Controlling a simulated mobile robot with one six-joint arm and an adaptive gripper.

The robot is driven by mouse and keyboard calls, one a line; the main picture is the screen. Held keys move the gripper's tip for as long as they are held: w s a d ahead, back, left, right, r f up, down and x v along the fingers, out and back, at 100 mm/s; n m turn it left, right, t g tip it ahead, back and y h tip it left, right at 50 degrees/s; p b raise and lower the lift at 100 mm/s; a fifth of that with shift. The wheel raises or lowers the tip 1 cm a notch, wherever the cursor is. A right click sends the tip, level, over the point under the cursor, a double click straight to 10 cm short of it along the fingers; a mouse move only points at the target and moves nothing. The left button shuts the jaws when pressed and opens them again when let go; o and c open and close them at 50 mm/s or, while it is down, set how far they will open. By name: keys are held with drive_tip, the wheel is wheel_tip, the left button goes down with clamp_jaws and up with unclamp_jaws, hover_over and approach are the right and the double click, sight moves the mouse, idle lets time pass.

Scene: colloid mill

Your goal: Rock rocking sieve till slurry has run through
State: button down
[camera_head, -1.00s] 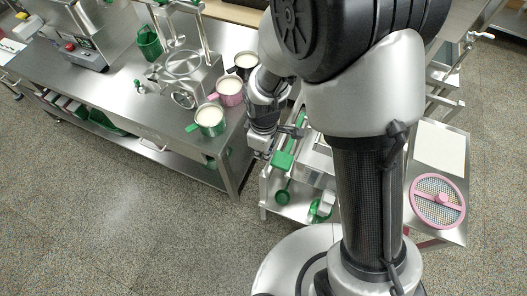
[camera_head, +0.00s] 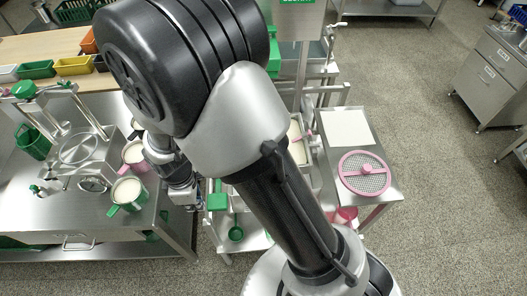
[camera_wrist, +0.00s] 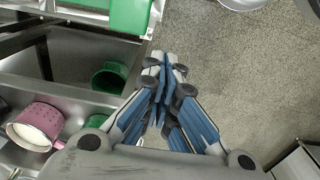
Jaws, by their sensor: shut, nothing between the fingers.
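A round mesh sieve disc (camera_head: 364,172) with a pink rim and pink centre bar lies on the steel side table (camera_head: 385,195) at right. I cannot tell whether it is the rocking sieve. My gripper (camera_head: 190,198) hangs by the front right corner of the steel bench, far left of the disc. In the wrist view its blue-padded fingers (camera_wrist: 163,75) are shut and empty. Below them are grey floor and a steel frame. A green-handled jug (camera_head: 127,190) and a pink jug (camera_head: 134,156) hold white liquid on the bench. My arm hides the middle of the scene.
A green box (camera_head: 217,201) and a green cup (camera_head: 236,233) are on the low steel frame beside my gripper. A white sheet (camera_head: 347,127) lies behind the mesh disc. Steel drawer cabinets (camera_head: 492,75) stand at far right. The floor (camera_head: 440,215) at right is clear.

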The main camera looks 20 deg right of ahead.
wheel_tip(320, 180, up, 6)
drive_tip(key=p, duration=0.4)
hover_over(210, 207)
drive_tip(key=shift+f, duration=0.1)
wheel_tip(210, 207, down, 14)
drive_tip(key=b, duration=0.4)
drive_tip(key=shift+b, duration=0.4)
